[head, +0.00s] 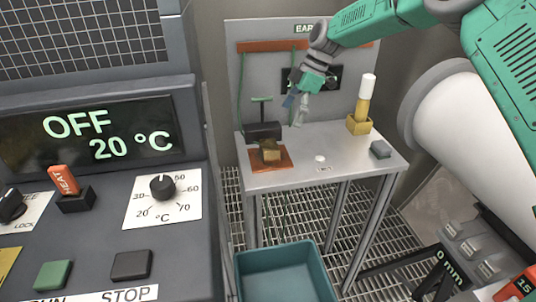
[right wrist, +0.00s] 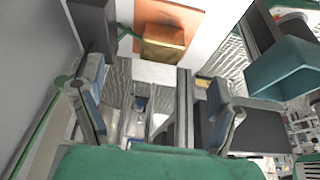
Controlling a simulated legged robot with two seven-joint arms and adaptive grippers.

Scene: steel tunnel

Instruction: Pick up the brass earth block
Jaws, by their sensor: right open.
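The brass earth block (head: 271,152) sits on an orange pad (head: 284,164) at the left front of a small grey steel table (head: 340,140). In the right wrist view the brass block (right wrist: 163,43) lies on the orange pad (right wrist: 186,17), beyond the fingertips. My right gripper (head: 295,107) is open and empty, above the back of the table, to the right of and higher than the block. Its two fingers also show spread apart in the right wrist view (right wrist: 157,76), with nothing between them. My left gripper is not in view.
A dark block with a green T-handle (head: 262,130) stands just behind the brass block. A yellow holder (head: 360,125) with a white-topped rod and a grey block (head: 380,149) are at the right. A teal bin (head: 285,272) is below. A control console (head: 100,180) fills the left.

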